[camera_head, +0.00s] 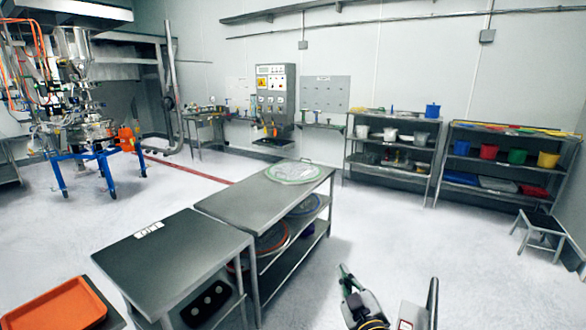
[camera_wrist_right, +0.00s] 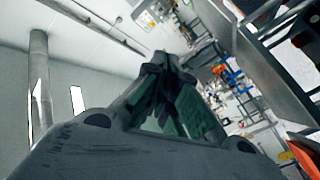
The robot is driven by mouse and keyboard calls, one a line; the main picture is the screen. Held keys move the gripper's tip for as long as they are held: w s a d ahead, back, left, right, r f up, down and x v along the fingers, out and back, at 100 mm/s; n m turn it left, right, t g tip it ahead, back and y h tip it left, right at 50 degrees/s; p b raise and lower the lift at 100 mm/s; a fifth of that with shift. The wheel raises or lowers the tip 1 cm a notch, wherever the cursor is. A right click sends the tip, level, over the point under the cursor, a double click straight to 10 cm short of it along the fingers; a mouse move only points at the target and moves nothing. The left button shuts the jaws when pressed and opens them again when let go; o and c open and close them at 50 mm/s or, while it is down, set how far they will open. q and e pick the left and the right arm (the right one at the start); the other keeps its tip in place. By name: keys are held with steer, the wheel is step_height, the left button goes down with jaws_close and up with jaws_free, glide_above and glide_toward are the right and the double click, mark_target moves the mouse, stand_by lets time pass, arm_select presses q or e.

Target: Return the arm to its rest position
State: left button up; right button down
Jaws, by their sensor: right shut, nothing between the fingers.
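My right gripper (camera_head: 345,272) shows at the bottom of the head view, right of centre, raised over the open floor. Parts of my right arm show beside it, cut off by the lower edge. In the right wrist view the gripper's dark fingers (camera_wrist_right: 163,62) meet at their tips, with green inner pads and nothing between them. The gripper is shut, empty and apart from the tables. My left gripper is not in view.
A long steel table (camera_head: 232,203) carries a round sieve screen (camera_head: 293,171). A lower table (camera_head: 170,251) and an orange tray (camera_head: 62,305) are at the left. Shelves (camera_head: 388,172) with coloured buckets line the right back wall. The floor (camera_head: 400,235) between is clear.

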steer(key=s+d+f+m+g+h, duration=0.4)
steer(key=s+d+f+m+g, duration=0.35)
steer(key=f, duration=0.45)
steer(key=s+f+n+g+y, duration=0.1)
steer(key=s+f+g, duration=0.3)
steer(key=s, duration=0.5)
steer(key=s+f+g, duration=0.3)
steer(key=s+f, duration=0.1)
steer(key=s, duration=0.5)
step_height(320, 180, down, 33)
steer(key=s+g, duration=0.2)
steer(key=s+d+f, duration=0.2)
steer(key=s+f, duration=0.7)
steer(key=s, duration=0.2)
steer(key=s+d+f, duration=0.2)
steer(key=s+f, duration=0.8)
steer(key=s, duration=0.1)
steer(key=shift+s+d+f+g, duration=0.25)
steer(key=shift+s+d+g, duration=0.05)
steer(key=shift+d+g, duration=0.05)
